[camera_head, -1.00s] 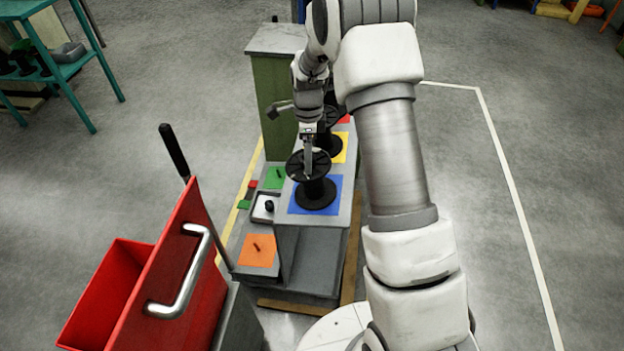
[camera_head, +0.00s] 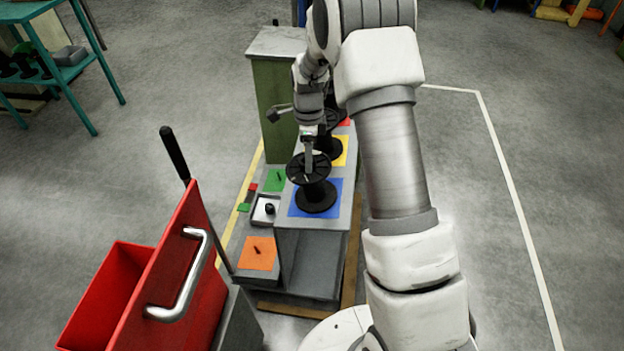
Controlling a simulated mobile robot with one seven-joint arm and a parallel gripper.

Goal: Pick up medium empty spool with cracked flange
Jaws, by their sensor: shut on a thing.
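A black empty spool (camera_head: 316,196) stands upright on the blue square (camera_head: 334,188) at the near end of the grey bench. My gripper (camera_head: 309,168) points down at its top flange and is shut on that spool. I cannot make out a crack in the flange from here. A second black spool (camera_head: 336,148) stands behind it on the yellow square (camera_head: 343,158), partly hidden by my arm. Another dark spool farther back by the red square (camera_head: 344,122) is mostly hidden by my arm.
A lower shelf to the left holds a green square (camera_head: 273,181), a small tray (camera_head: 258,217) and an orange square (camera_head: 258,259). A red bin (camera_head: 103,292) with a panel and handle stands at left front. A green cabinet (camera_head: 270,95) stands behind. Floor at right is clear.

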